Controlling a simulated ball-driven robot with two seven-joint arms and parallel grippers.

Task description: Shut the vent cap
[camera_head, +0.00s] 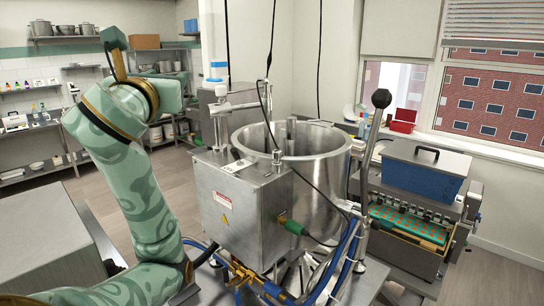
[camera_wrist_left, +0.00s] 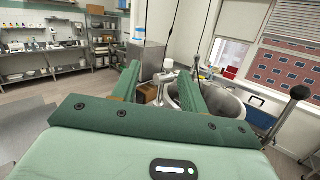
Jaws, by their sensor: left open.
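The steel kettle (camera_head: 330,170) stands open-topped mid-view, behind a steel box (camera_head: 240,200) with a warning label. A short steel post with a small round cap (camera_head: 221,90) and a side arm (camera_head: 240,107) rises at the box's rear left; this may be the vent cap, but I cannot tell for sure or how far it is open. My left gripper (camera_wrist_left: 158,74) is open in the left wrist view, its green fingers apart and pointing toward the post and kettle (camera_wrist_left: 220,98). Nothing shows gripped. Its fingers are not clear in the head view. My right gripper is not in view.
A long lever with a black knob (camera_head: 381,98) stands right of the kettle. A depositor with a blue hopper (camera_head: 425,172) is further right. Black cables hang over the kettle; blue hoses (camera_head: 350,240) run in front. A steel surface (camera_head: 40,235) lies at the left.

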